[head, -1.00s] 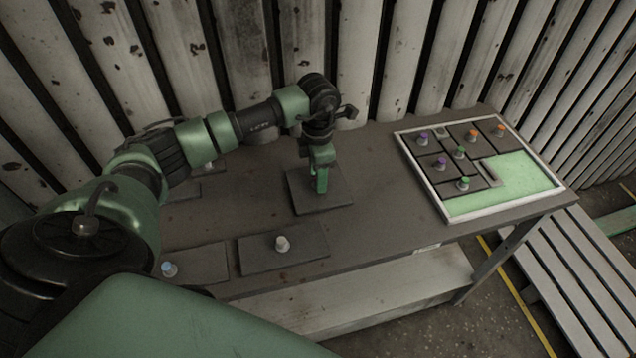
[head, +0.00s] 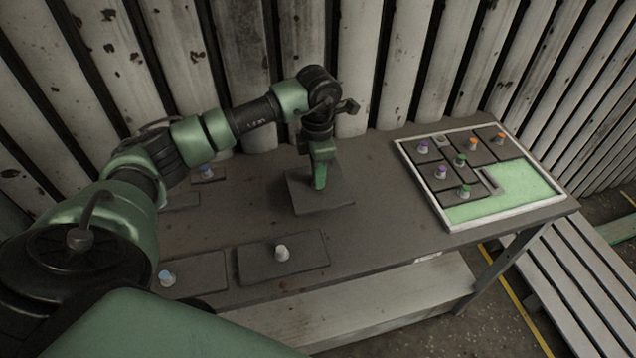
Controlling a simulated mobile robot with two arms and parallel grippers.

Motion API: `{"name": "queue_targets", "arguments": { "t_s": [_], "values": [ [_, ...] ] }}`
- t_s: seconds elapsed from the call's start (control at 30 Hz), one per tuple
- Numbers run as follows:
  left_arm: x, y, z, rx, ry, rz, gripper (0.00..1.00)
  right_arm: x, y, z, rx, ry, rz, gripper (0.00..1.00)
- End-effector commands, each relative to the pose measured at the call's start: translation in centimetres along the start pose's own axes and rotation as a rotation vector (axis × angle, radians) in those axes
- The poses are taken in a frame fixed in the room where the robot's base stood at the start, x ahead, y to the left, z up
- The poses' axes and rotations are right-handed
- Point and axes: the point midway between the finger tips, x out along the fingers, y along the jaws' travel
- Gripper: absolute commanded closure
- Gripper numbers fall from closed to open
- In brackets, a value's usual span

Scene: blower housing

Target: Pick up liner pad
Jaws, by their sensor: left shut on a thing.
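A dark, flat, square liner pad (head: 334,194) is at the middle of the table in the head view. My left gripper (head: 319,184) points down over the middle of this pad and is shut on it. The fingers hide the pad's knob. The pad looks at most slightly above the table; the gap is too small to tell for sure. My right gripper is not in view.
A white-framed tray (head: 447,215) at the right holds several dark pads with coloured knobs and has bare green floor at its right. A white-knobbed pad (head: 306,254) and a blue-knobbed pad (head: 205,272) lie at the front. A slatted wall (head: 400,60) stands behind.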

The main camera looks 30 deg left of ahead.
Motion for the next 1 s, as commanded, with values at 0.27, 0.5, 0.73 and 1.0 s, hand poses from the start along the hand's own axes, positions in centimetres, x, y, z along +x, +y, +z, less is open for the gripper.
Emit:
{"name": "queue_targets", "arguments": {
  "t_s": [0.27, 0.5, 0.73, 1.0],
  "values": [
    [-7.9, 0.1, 0.2, 0.000, -0.009, 0.007, 1.00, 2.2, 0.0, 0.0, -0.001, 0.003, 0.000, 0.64],
    [-14.2, 0.1, 0.1, -0.002, -0.005, 0.005, 1.00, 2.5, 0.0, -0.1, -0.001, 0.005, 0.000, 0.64],
    [-16.8, 0.1, 0.0, -0.001, -0.002, 0.003, 1.00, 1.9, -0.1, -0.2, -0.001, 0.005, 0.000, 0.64],
    [-19.1, 0.0, 0.0, -0.001, -0.002, 0.001, 1.00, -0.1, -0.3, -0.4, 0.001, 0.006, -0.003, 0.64]
  ]
}}
